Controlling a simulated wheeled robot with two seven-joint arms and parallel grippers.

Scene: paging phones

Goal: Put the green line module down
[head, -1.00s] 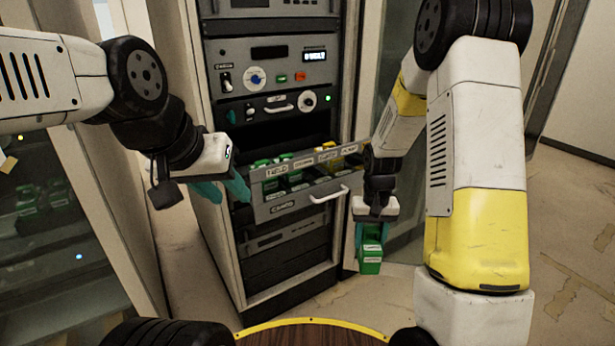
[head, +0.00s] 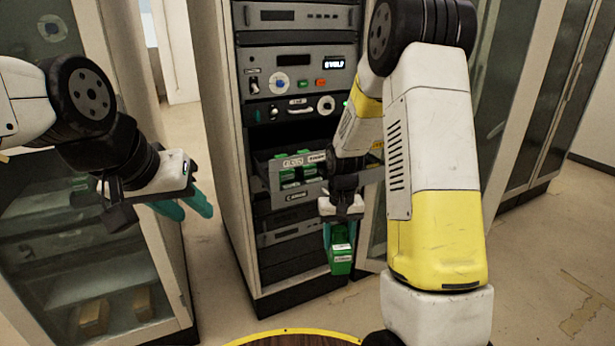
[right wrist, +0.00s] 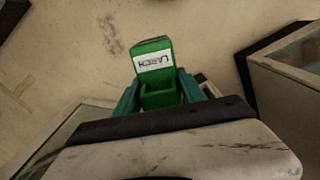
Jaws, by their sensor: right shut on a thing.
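The green line module (head: 341,257) hangs from my right gripper (head: 341,226) in front of the rack, clear of the floor. In the right wrist view the module (right wrist: 153,62) sits between the teal fingers (right wrist: 158,95), with a white label reading "LARCH". My left gripper (head: 182,206) is at the left, its teal fingers slightly apart, with nothing seen between them. An open drawer (head: 296,198) in the rack holds several green modules (head: 290,176). My right arm hides the drawer's right part.
The rack (head: 290,85) carries panels with knobs and buttons above the drawer. A glass-fronted cabinet (head: 85,255) with boxes stands at the left, and more cabinets (head: 535,100) at the right. A round wooden top with a yellow rim (head: 290,334) is at the bottom. Floor (head: 540,240) at right is clear.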

